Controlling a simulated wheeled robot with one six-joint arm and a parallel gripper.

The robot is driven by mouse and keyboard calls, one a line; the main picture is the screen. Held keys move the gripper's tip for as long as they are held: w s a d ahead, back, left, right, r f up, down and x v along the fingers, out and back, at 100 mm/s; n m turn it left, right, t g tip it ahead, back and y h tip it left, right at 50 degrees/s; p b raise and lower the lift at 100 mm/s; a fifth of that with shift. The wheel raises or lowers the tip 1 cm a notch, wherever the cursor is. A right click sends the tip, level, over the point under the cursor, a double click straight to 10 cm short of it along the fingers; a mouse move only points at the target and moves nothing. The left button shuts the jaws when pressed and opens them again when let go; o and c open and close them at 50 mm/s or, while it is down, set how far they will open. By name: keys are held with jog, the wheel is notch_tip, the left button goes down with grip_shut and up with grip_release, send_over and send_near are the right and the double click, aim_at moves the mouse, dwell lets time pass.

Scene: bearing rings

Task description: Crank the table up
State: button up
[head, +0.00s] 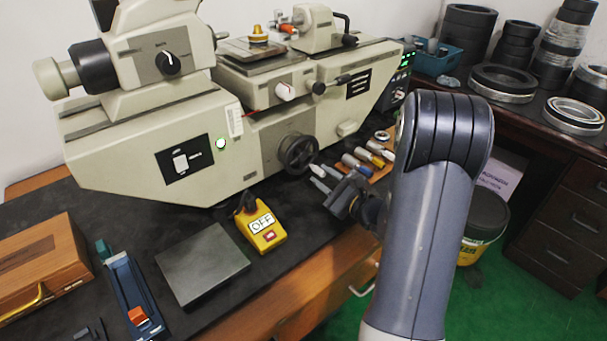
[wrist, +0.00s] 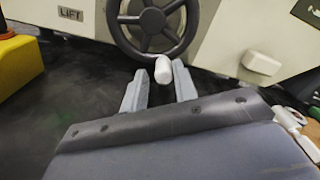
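The measuring machine's small table (head: 233,50) carries a yellow-topped piece (head: 259,37). On the machine's front is a dark spoked handwheel (head: 298,153), also in the wrist view (wrist: 151,24), right of a LIFT label (wrist: 70,13). Its pale crank handle (wrist: 162,71) sticks out from the lower rim toward me. My gripper (head: 318,176) is just below and right of the wheel. In the wrist view my gripper (wrist: 159,76) is open, its two grey fingertips on either side of the handle with visible gaps. I cannot tell how deep the handle sits between them.
A yellow OFF switch box (head: 263,228) stands left of my gripper, with a grey plate (head: 202,264) beyond it. Several small tools lie on a board (head: 377,172) close right of the gripper. A white knob (wrist: 262,63) juts from the machine right of the wheel.

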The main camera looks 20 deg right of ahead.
jog(key=a+m, duration=0.1)
jog(key=m, duration=0.1)
jog(key=s+a+m, duration=0.1)
jog(key=m, duration=0.1)
jog(key=shift+a+f, duration=0.15)
jog(key=shift+a, duration=0.15)
jog(key=m, duration=0.1)
jog(key=a+m+p, duration=0.1)
jog(key=m+p, duration=0.1)
jog(key=shift+s+a+r, duration=0.35)
jog(key=m+p, duration=0.1)
jog(key=a+r+m+p, duration=0.1)
jog(key=m, duration=0.1)
jog(key=r+m+p, duration=0.1)
jog(key=m, duration=0.1)
jog(key=shift+s+a, duration=0.35)
jog(key=r+m+p, duration=0.2)
jog(key=m+p, duration=0.1)
jog(key=shift+a+m, duration=0.25)
jog(key=shift+m, duration=0.05)
jog(key=shift+s+f, duration=0.1)
jog(key=b+v, duration=0.1)
jog(key=v, duration=0.7)
jog(key=shift+s, duration=0.25)
jog(key=shift+d, duration=0.1)
